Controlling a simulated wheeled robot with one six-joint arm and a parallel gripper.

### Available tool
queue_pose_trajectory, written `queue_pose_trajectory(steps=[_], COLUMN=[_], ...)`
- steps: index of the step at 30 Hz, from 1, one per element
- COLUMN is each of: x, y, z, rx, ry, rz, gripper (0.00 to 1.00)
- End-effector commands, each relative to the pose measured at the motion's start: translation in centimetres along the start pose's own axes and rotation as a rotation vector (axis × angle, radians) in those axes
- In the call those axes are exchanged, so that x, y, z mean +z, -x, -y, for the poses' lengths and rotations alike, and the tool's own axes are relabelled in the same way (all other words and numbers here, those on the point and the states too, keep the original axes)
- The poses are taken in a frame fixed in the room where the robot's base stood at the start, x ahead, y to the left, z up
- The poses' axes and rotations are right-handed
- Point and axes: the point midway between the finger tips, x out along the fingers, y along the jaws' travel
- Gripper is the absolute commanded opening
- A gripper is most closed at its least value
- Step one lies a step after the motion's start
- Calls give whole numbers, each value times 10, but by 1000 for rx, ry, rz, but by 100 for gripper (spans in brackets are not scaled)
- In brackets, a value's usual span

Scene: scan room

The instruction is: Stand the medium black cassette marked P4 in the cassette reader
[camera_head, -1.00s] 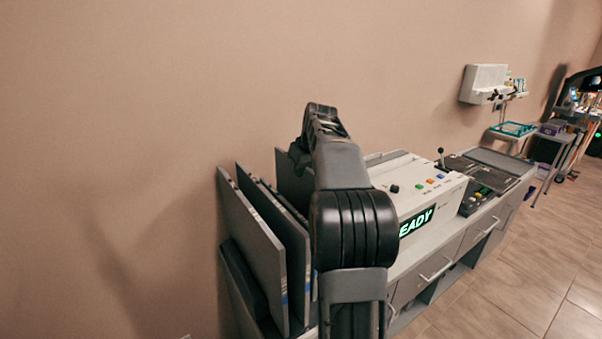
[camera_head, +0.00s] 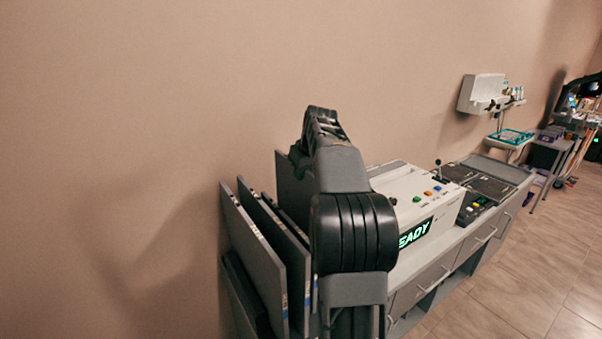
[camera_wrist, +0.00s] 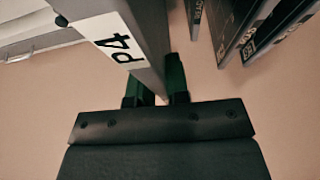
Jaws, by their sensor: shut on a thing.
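The black cassette marked P4 (camera_wrist: 150,25) is in my gripper (camera_wrist: 157,84), with a finger on either side of its edge in the wrist view. Its white P4 label faces the camera. In the head view, a dark panel (camera_head: 290,185) shows just left of my arm and looks like this cassette; my arm hides the gripper and much of the panel. The cassette reader (camera_head: 408,197) is a white box on the counter, right of my arm, with a lit green display partly reading "EADY". Its slot is not clear to see.
Other dark cassettes (camera_head: 252,250) stand upright in a rack at left, near the wall; they also show at the wrist view's upper right (camera_wrist: 232,25). Floor is clear at right.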

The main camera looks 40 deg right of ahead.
Motion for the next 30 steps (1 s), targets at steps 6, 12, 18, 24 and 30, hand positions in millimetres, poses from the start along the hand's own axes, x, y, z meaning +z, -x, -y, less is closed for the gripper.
queue_pose_trajectory(steps=[6,12,18,24,30], x=[-9,-16,-20,-20,-20], y=[21,34,44,44,44], z=[0,0,0,0,0], rx=[2,2,2,2,2], ry=[1,1,1,1,1], rz=[-5,-5,-4,-4,-5], gripper=[0,0,0,0,0])
